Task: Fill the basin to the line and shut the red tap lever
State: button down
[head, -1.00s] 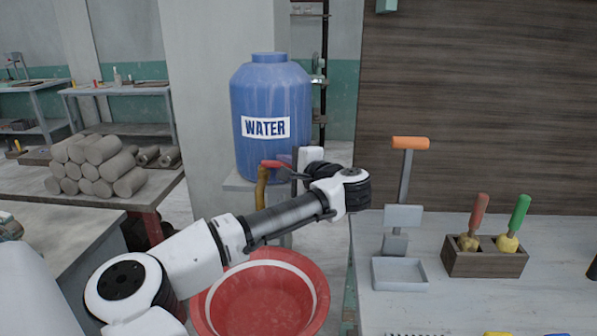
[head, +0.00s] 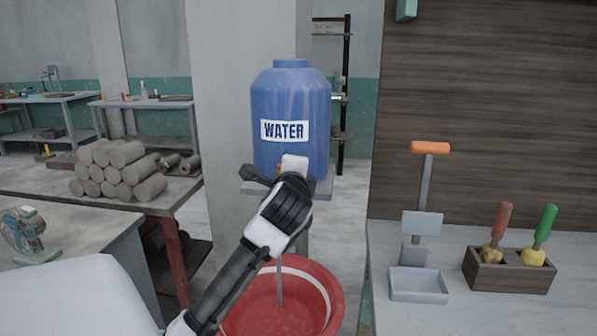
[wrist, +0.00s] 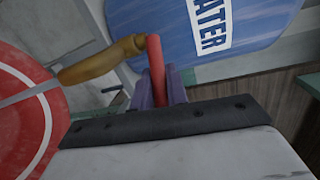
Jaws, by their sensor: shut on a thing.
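My gripper (wrist: 160,86) is shut on the red tap lever (wrist: 154,55), which stands between its purple fingers in the wrist view. The brass tap (wrist: 95,64) is beside it, and a thin grey stream of water (wrist: 32,94) leaves its spout. In the head view my arm hides the tap and most of the gripper. The stream (head: 280,285) falls into the red basin (head: 335,288) below. A white line (head: 316,281) rings the basin's inside. I cannot tell the water level clearly. The blue water barrel (head: 290,100) stands above and behind the gripper.
The barrel rests on a grey stand (head: 322,188). A workbench (head: 450,312) at right holds a tool with an orange handle (head: 430,147) and a wooden block (head: 507,270) with two handled tools. Clay logs (head: 120,170) lie on a table at left, near a small fan (head: 22,230).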

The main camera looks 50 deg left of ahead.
jog(key=shift+s+m+t+h, duration=0.15)
jog(key=shift+m+t+h, duration=0.35)
jog(key=shift+d, duration=0.1)
jog(key=c, duration=1.4)
grip_release()
jog(key=b+v, duration=0.2)
jog(key=v, duration=1.2)
jog(key=shift+b, duration=0.35)
